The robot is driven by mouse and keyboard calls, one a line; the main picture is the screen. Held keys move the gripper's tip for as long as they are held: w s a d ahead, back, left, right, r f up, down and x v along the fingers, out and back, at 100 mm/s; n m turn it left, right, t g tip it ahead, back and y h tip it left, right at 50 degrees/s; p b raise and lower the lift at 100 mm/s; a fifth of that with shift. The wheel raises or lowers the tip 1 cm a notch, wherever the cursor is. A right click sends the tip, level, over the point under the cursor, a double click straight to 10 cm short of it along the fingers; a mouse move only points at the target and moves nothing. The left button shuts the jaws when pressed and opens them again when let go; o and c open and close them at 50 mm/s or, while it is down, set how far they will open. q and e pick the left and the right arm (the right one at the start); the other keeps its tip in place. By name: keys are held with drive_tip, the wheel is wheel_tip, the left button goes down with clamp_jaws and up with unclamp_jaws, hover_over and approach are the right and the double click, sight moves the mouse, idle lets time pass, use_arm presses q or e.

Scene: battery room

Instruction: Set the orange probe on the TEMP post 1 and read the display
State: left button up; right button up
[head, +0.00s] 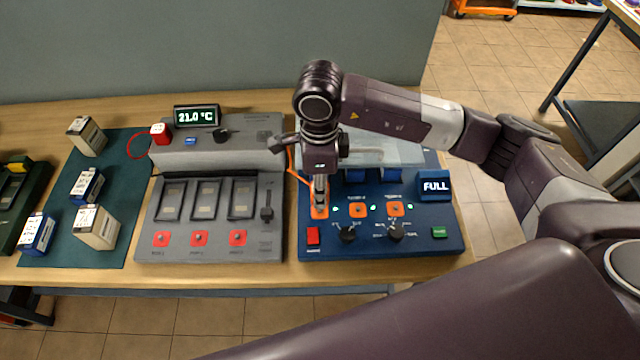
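My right gripper (320,190) points straight down over the left end of the blue unit (375,245). Its fingers look closed around the orange probe (320,211), mostly hidden by them, at the leftmost of the unit's three orange posts. An orange cable (291,160) runs from the grey unit to the fingertips. Whether the probe touches the post cannot be told. Two other orange posts, one in the middle (357,210) and one at the right (396,209), are bare. Post labels are too small to read. The display (196,116) reads 21.0 °C. My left gripper is out of view.
The grey unit (160,215) has three slots and three red squares. A red probe (160,133) with a red cable stands at its back left. Several small batteries stand on a green mat (130,165). The blue unit carries knobs and a FULL sign (436,186).

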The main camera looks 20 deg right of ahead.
drive_tip(key=shift+f+b, duration=0.95)
drive_tip(key=shift+f, duration=1.4)
drive_tip(key=shift+b, duration=0.7)
drive_tip(key=shift+f+b, duration=0.6)
drive_tip(key=shift+b, duration=0.05)
drive_tip(key=o, duration=0.7)
drive_tip(key=shift+o, duration=0.9)
